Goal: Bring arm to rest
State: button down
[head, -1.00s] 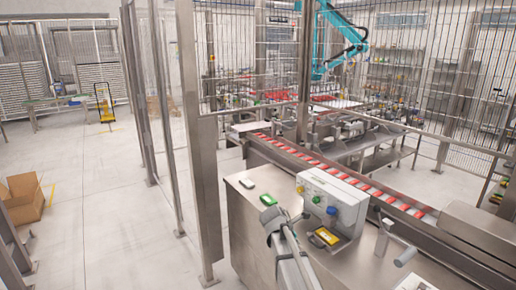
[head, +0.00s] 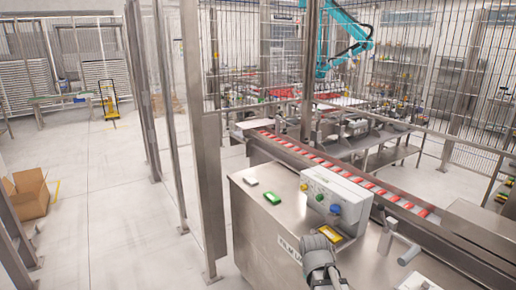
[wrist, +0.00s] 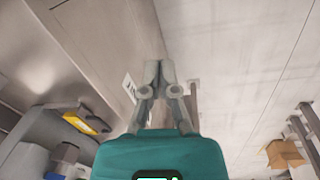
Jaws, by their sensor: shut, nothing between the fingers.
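My gripper (wrist: 159,72) shows in the wrist view with its two grey fingers together and nothing between them. It points past the metal side of the control cabinet and the pale floor, touching nothing that I can see. In the head view, part of my grey arm shows at the bottom, in front of the steel control cabinet (head: 263,215). I cannot make out the fingers there.
On the cabinet stand a grey control box (head: 335,193) with buttons, a yellow-framed device (head: 331,234) and a green item (head: 272,198). A conveyor (head: 310,155) with red-and-white packs runs behind. A cardboard box (head: 27,193) stands left on open floor. Fence posts stand between.

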jog(key=s+m, duration=0.2)
jog(key=s+m+y, duration=0.1)
jog(key=s+m, duration=0.1)
jog(key=shift+s+a+g, duration=0.2)
jog(key=shift+g, duration=0.1)
jog(key=shift+s, duration=0.1)
dwell(1.2)
